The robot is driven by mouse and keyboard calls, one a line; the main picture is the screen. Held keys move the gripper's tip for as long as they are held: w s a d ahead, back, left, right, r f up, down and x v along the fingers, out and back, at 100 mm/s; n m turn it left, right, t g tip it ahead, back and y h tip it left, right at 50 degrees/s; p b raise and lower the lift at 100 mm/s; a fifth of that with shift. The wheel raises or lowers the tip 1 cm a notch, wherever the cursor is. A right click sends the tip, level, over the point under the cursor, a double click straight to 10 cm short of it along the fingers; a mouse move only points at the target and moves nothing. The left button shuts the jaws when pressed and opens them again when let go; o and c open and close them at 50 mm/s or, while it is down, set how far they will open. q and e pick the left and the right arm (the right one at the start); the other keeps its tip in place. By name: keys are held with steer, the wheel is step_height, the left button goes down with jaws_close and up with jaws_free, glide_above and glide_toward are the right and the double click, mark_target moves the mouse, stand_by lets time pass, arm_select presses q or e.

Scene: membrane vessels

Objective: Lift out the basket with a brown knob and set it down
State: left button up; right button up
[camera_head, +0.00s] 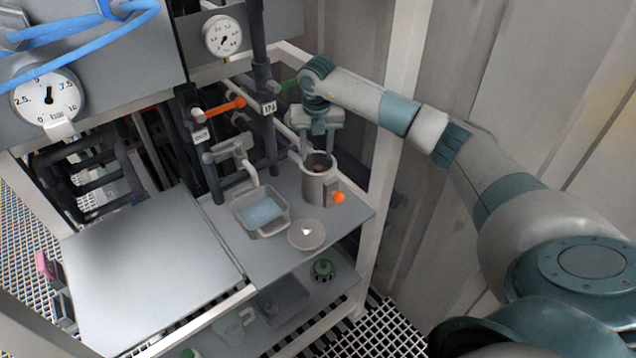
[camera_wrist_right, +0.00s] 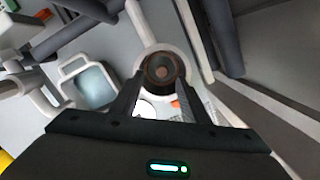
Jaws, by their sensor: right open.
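A grey cylindrical vessel (camera_head: 318,188) stands upright on the grey shelf, open at the top, with an orange knob (camera_head: 338,197) low at its side. Inside it is a dark round basket with a brown knob (camera_wrist_right: 161,72), seen from above in the right wrist view; in the head view only a little of it shows inside the rim. My right gripper (camera_head: 319,146) is above the vessel mouth, pointing down. In the wrist view its fingers (camera_wrist_right: 160,88) are open and empty on either side of the knob. My left gripper is out of view.
A round grey lid (camera_head: 306,236) with a white knob lies in front of the vessel. A square tub (camera_head: 240,216) with bluish contents stands left of it. Pipes with an orange handle (camera_head: 225,107) rise behind. A wide bare panel (camera_head: 140,270) lies at left.

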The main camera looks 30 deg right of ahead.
mark_target(318, 167)
steer(key=shift+d+f+p, duration=0.1)
steer(key=shift+f+p, duration=0.6)
steer(key=shift+p, duration=0.05)
step_height(318, 167, down, 3)
steer(key=shift+d+r+p, duration=0.1)
steer(key=shift+d+p, duration=0.05)
steer(key=shift+p, duration=0.6)
steer(key=shift+w+f, duration=0.1)
steer(key=shift+f, duration=0.4)
jaws_close()
